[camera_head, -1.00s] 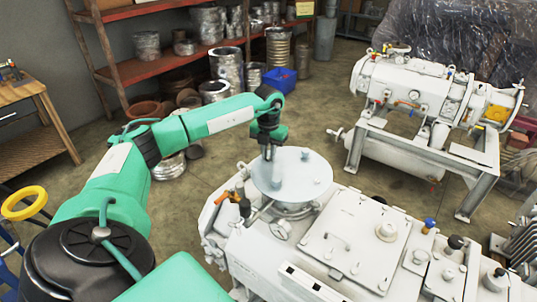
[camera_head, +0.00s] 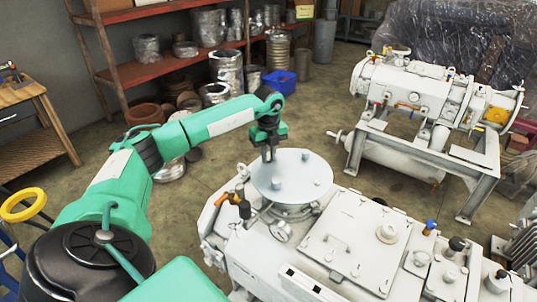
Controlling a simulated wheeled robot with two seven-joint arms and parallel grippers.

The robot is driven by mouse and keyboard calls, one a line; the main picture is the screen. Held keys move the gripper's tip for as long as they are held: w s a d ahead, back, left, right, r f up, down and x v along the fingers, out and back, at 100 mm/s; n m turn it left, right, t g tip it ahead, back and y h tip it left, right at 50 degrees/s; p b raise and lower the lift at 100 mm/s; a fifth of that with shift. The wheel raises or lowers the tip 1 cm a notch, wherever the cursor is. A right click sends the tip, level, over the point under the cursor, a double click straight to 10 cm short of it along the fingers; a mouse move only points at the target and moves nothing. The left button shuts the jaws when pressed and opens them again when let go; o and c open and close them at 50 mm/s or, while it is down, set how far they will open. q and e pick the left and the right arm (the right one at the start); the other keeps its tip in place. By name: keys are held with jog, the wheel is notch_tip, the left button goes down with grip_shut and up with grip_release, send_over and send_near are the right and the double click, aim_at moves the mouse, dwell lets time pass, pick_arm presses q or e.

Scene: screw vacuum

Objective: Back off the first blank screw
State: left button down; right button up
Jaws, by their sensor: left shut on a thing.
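A round pale grey blank disc (camera_head: 300,178) lies on top of the white vacuum machine (camera_head: 340,240). Small raised screws or knobs show on the disc, one near its front (camera_head: 276,184) and one near its back (camera_head: 306,156). My left gripper (camera_head: 268,157) points down at the disc's back-left rim. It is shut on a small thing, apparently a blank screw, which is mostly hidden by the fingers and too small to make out. I cannot tell whether the screw is clear of the disc. My right gripper is not in view.
An orange-handled valve (camera_head: 240,197) and a gauge (camera_head: 279,231) sit close to the disc on the machine. A second white machine (camera_head: 415,95) stands on a frame at the back right. Shelves (camera_head: 165,53) with metal parts line the back. Floor between is clear.

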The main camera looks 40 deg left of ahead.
aim_at(269, 159)
pick_arm(q)
jog(key=shift+f+n, duration=0.1)
jog(key=shift+n, duration=0.6)
jog(key=c, duration=1.3)
grip_release()
jog(key=shift+c, duration=0.2)
jog(key=shift+r, duration=0.6)
notch_tip(269, 159, up, 12)
jog(key=b, duration=0.3)
jog(key=shift+r, duration=0.25)
